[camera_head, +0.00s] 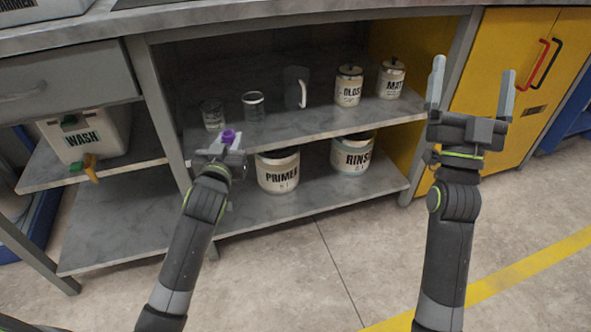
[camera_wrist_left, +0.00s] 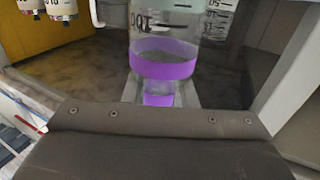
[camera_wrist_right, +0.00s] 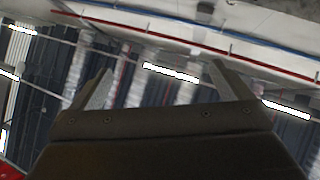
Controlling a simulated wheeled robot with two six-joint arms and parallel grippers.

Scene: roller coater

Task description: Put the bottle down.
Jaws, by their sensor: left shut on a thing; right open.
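My left gripper (camera_head: 222,145) is shut on the bottle, at the front edge of the upper shelf. In the left wrist view the bottle (camera_wrist_left: 163,65) shows as a purple band with a smaller purple part between the fingers (camera_wrist_left: 160,95). Clear glass with scale marks shows beyond the band. I cannot tell whether the bottle touches the shelf. My right gripper (camera_head: 470,95) is open and empty, raised in front of the yellow cabinet.
The upper shelf (camera_head: 320,124) holds a clear beaker (camera_head: 212,115), another beaker (camera_head: 253,106), a handled jug (camera_head: 296,88) and two labelled jars (camera_head: 348,86). PRIMER (camera_head: 278,172) and RINSE (camera_head: 352,155) jars stand below. A WASH container (camera_head: 84,138) is at left. Bare shelf shows near the front edge.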

